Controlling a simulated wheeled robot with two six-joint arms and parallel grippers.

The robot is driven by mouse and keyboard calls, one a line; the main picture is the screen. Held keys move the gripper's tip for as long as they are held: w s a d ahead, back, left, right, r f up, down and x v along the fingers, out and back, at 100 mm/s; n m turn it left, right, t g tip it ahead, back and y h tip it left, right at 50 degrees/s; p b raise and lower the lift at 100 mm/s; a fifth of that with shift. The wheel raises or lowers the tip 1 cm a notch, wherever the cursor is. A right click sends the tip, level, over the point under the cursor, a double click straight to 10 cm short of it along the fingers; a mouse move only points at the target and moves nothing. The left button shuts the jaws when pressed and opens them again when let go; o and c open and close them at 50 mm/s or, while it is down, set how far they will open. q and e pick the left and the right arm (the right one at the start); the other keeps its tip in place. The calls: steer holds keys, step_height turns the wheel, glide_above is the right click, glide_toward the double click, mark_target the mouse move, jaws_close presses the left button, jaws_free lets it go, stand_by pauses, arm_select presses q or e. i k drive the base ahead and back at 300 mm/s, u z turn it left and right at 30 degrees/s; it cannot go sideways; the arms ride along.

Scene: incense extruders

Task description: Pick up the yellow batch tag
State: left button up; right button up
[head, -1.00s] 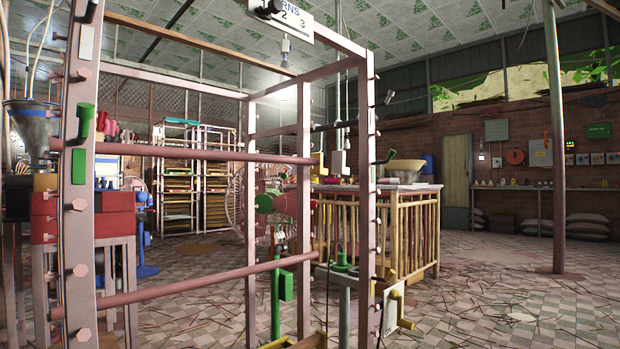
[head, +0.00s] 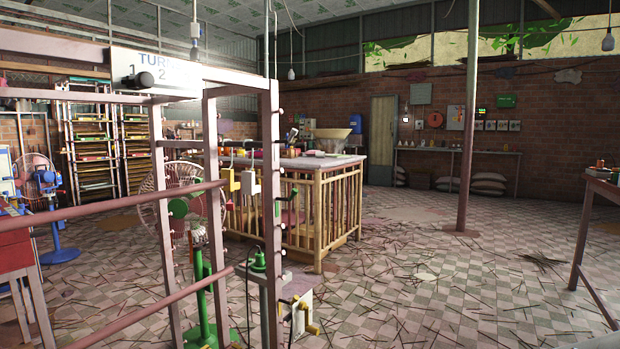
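I cannot make out a yellow batch tag for certain in the head view. A small yellow piece (head: 228,180) hangs beside a white one (head: 249,183) in front of the slatted counter, too small to identify. Small items too tiny to name lie on the counter top (head: 318,161). Neither of my grippers is in view.
A post (head: 467,130) and a table edge (head: 600,187) are at right. The straw-littered floor (head: 420,275) between is open.

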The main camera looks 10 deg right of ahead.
mark_target(227, 173)
steer(key=z, duration=0.95)
steer(key=i, duration=4.7)
steer(key=u, duration=4.15)
